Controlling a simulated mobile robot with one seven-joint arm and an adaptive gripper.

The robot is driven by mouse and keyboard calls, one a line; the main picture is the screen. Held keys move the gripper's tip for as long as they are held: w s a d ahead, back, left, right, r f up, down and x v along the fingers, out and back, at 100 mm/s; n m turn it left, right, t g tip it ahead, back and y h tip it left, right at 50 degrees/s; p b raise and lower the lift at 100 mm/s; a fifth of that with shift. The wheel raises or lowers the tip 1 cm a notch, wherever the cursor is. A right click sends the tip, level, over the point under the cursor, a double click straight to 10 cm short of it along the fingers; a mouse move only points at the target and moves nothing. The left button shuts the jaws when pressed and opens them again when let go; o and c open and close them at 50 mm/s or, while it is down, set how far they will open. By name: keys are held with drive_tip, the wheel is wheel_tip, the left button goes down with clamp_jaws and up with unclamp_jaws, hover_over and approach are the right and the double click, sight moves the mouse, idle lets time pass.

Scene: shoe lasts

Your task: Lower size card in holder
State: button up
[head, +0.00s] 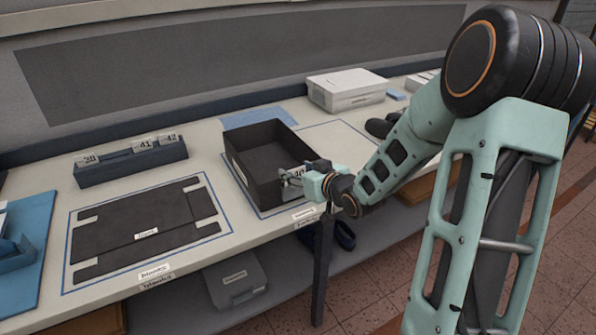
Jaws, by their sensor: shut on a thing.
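A long dark blue-grey card holder (132,170) stands at the back left of the table. Several white number cards stand in it: one at its left end (88,160), hard to read, then 41 (145,143) and 42 (168,139) toward its right end. A gap lies between the left card and 41. My gripper (292,180) is at the near right side of the open black box, well to the right of the holder. It is shut on a white size card (298,172), whose number seems to be 40. The fingertips are small and partly hidden.
The open black box (243,170) stands between my gripper and the holder. A black flat board (148,228) lies in a blue outline in front of the holder. A white lidded box (345,90) is at the back. A blue tray (20,255) is at far left.

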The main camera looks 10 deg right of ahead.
drive_tip(key=o, duration=0.8)
drive_tip(key=shift+f, duration=0.1)
drive_tip(key=shift+o, duration=0.2)
